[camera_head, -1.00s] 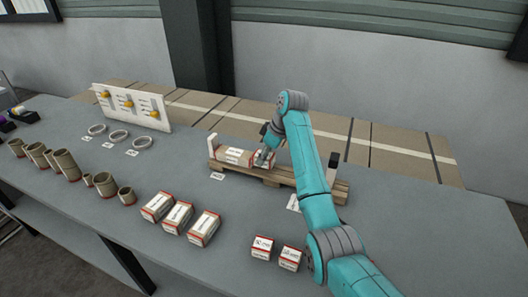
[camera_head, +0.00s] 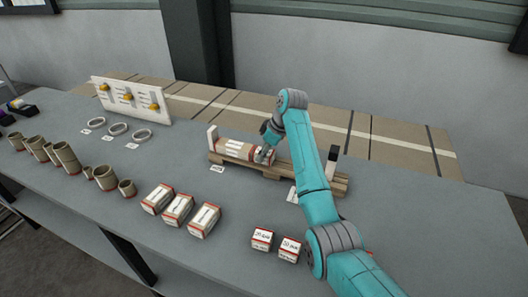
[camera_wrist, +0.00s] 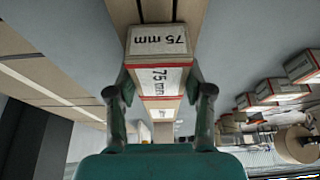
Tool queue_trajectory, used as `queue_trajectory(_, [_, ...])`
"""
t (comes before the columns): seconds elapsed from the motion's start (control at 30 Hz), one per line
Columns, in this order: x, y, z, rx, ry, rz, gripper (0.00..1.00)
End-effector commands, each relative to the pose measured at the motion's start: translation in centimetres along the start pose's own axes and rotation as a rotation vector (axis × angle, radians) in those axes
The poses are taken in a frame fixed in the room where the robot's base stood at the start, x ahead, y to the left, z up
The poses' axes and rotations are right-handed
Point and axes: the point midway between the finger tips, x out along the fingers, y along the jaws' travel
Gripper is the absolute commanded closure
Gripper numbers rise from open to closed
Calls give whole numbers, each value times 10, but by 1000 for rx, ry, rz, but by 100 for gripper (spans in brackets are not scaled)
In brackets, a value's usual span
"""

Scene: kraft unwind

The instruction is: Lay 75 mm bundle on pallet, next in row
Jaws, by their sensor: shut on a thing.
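The 75 mm bundle (camera_wrist: 160,78) is a kraft-wrapped block with red edges and white "75 mm" labels. It sits between the fingers of my gripper (camera_wrist: 160,100) in the wrist view. In the head view my gripper (camera_head: 263,154) is low over the wooden pallet (camera_head: 320,184), shut on the bundle, which it largely hides. Another wrapped bundle (camera_head: 233,147) lies on the pallet to its left, by the white end post (camera_head: 212,138). The two look lined up and close; I cannot tell whether they touch. The held bundle's underside is hidden.
Three wrapped bundles (camera_head: 178,210) and two smaller boxes (camera_head: 275,243) stand in front. Cardboard cores (camera_head: 65,157), rings (camera_head: 118,130) and a white peg board (camera_head: 130,100) are at left. A dark post (camera_head: 333,160) stands near the pallet's right end. Bare pallet shows at right.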

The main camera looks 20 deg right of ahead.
Motion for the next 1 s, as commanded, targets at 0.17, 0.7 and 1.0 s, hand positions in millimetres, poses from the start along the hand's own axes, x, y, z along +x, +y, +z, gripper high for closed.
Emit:
queue_trajectory(0.17, [1, 0, 0, 0, 0, 0, 39])
queue_trajectory(0.7, [-10, 1, 0, 0, 1, 2, 20])
queue_trajectory(1.0, [-55, 1, 0, 0, 2, 2, 20])
